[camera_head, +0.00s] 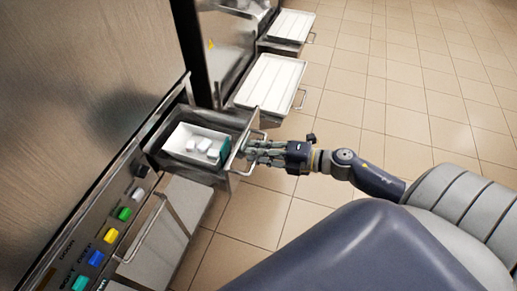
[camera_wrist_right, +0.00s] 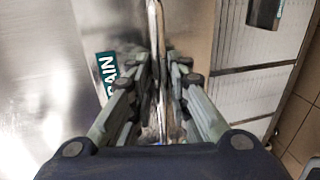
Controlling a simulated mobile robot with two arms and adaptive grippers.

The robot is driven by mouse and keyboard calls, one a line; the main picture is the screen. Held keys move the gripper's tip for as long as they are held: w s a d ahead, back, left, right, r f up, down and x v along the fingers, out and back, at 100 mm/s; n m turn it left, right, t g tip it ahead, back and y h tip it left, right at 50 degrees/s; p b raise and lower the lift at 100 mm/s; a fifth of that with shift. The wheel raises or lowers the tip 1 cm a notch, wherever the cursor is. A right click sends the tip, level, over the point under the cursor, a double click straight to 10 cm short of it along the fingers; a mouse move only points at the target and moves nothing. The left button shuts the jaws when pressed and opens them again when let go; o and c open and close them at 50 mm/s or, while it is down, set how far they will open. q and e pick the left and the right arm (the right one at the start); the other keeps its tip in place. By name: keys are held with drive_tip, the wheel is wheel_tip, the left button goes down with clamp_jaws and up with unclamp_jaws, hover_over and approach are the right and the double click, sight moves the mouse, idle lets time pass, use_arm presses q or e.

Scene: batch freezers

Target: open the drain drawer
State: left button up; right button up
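The drain drawer (camera_head: 237,118) is a metal box standing out from the machine front, with its inside showing from above. Its metal bar handle (camera_head: 262,123) is at its right end. In the right wrist view the handle (camera_wrist_right: 155,22) runs between the fingers, beside a teal label (camera_wrist_right: 107,68) reading "RAIN", partly hidden. My right gripper (camera_head: 250,152) is at the handle, with its fingers close on both sides of the bar and appearing shut on it. My left gripper is not in view.
A white container (camera_head: 181,135) with several white blocks is in the drawer. Coloured buttons (camera_head: 111,236) line the panel at lower left. More white-topped trays (camera_head: 270,80) with handles stick out farther back. The tiled floor (camera_head: 420,90) on the right is clear.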

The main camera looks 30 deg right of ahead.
drive_tip(key=shift+s, duration=0.1)
drive_tip(key=v, duration=1.2)
drive_tip(key=shift+f, duration=0.15)
drive_tip(key=d+f+m+t+h, duration=0.2)
drive_tip(key=d+f+m+h, duration=0.55)
drive_tip(key=f, duration=0.55)
drive_tip(key=s+f+m+g+h, duration=0.1)
drive_tip(key=s+f+m, duration=0.2)
drive_tip(key=f, duration=0.3)
drive_tip(key=s+f+m+g+h+p, duration=0.1)
drive_tip(key=s+f+m+g, duration=0.15)
drive_tip(key=f, duration=0.35)
drive_tip(key=s+f+m+g+h, duration=0.1)
drive_tip(key=s+f+m, duration=0.1)
drive_tip(key=f+m, duration=0.3)
drive_tip(key=s+a+f+m+g+p, duration=0.1)
drive_tip(key=s+a+f+m+g, duration=0.4)
drive_tip(key=s+a+f, duration=1.3)
drive_tip(key=s+g+y, duration=0.1)
drive_tip(key=s+g, duration=0.2)
drive_tip(key=shift+s+a+f+g, duration=0.15)
drive_tip(key=shift+s+f+g, duration=0.15)
drive_tip(key=shift+f+g, duration=0.05)
